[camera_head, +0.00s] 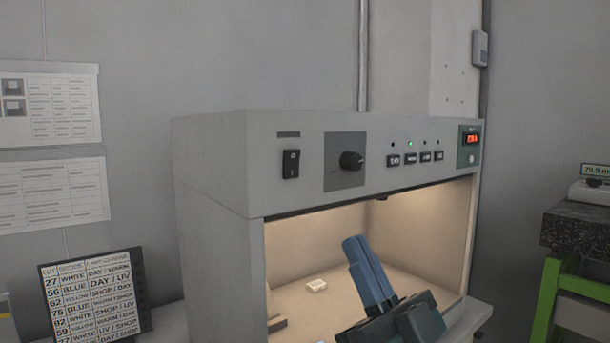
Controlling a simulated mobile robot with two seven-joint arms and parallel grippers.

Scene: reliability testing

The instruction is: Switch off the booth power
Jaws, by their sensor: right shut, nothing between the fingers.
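The booth (210,165) is a grey box with an open front and a lit interior. A black rocker switch (291,164) sits at the left of its upper panel, under a small dark label. To its right are a black round knob (351,161) on a dark plate, a row of small black buttons (411,159) and a red lit display (473,139). One indicator above the buttons glows green. My right gripper (355,245) is shut and empty, its blue fingers pointing up in front of the booth opening, below and right of the switch. My left gripper is not in view.
A small pale block (316,285) lies on the booth floor. A lot chart (95,295) stands at the lower left. Papers (50,105) hang on the left wall. A green-legged stand (546,300) with a scale is at the right. The space before the switch is clear.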

